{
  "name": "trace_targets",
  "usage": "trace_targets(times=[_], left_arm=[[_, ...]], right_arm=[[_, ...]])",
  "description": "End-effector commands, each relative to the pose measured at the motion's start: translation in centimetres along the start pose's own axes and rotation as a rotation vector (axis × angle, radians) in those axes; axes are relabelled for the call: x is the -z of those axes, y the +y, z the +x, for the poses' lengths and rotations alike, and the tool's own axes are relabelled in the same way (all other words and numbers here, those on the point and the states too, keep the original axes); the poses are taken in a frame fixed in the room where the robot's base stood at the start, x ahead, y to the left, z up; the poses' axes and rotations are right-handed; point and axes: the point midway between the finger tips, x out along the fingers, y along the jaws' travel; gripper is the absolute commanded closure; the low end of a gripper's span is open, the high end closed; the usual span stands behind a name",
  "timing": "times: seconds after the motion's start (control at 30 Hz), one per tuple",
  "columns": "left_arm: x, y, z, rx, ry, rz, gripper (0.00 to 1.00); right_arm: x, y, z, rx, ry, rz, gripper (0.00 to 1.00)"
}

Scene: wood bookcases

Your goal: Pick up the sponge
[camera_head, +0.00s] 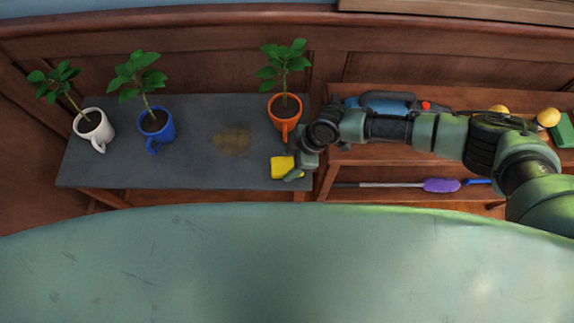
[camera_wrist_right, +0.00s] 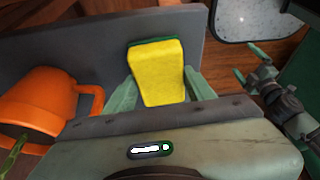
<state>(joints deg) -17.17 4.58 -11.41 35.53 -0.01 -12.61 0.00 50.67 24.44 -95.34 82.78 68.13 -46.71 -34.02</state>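The yellow sponge (camera_head: 282,167) is near the front edge of the grey tabletop, below the orange mug. My right gripper (camera_head: 297,168) is at its right side in the head view. In the right wrist view, the sponge (camera_wrist_right: 157,72), yellow with a green layer along its far edge, sits between the two fingers of my right gripper (camera_wrist_right: 160,88). The fingers are spread apart, one on each side; I cannot tell whether they touch it. My left gripper (camera_wrist_right: 250,65) shows at the right of the wrist view, its fingers apart and empty; it is outside the head view.
An orange mug (camera_head: 285,126) with a plant stands close behind the sponge. A blue mug (camera_head: 157,131) and a white mug (camera_head: 94,131), also with plants, stand further left. A brown stain (camera_head: 232,141) marks the grey tabletop (camera_head: 200,176). A shelf with a purple duster (camera_head: 441,185) is at right.

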Motion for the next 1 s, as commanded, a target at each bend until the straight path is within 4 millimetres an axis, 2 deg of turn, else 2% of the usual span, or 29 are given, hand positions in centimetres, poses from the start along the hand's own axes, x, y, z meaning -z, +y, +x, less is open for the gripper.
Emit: trace_targets(times=[0.03, 0.1, 0.37, 0.57, 0.67, 1.0], left_arm=[[0.0, 0.0, 0.0, 0.000, 0.000, 0.000, 0.00], [0.0, 0.0, 0.0, 0.000, 0.000, 0.000, 0.00], [0.0, 0.0, -0.1, 0.000, 0.000, 0.000, 0.00], [0.0, 0.0, -0.4, -0.001, 0.000, 0.001, 0.00], [0.0, 0.1, -0.5, -0.001, 0.000, 0.001, 0.00], [0.0, 0.1, -0.4, -0.001, 0.000, 0.001, 0.00]], right_arm=[[0.0, 0.0, 0.0, -0.001, 0.000, 0.000, 0.67], [0.0, 0.0, 0.0, -0.001, 0.000, 0.000, 0.84], [0.1, 0.1, -0.1, -0.001, 0.000, -0.001, 0.85], [0.6, 0.1, -1.4, -0.001, 0.002, -0.002, 0.85], [1.3, 0.1, -3.1, -0.003, 0.002, -0.003, 0.85], [5.2, 0.1, -12.4, -0.004, 0.002, -0.003, 0.85]])
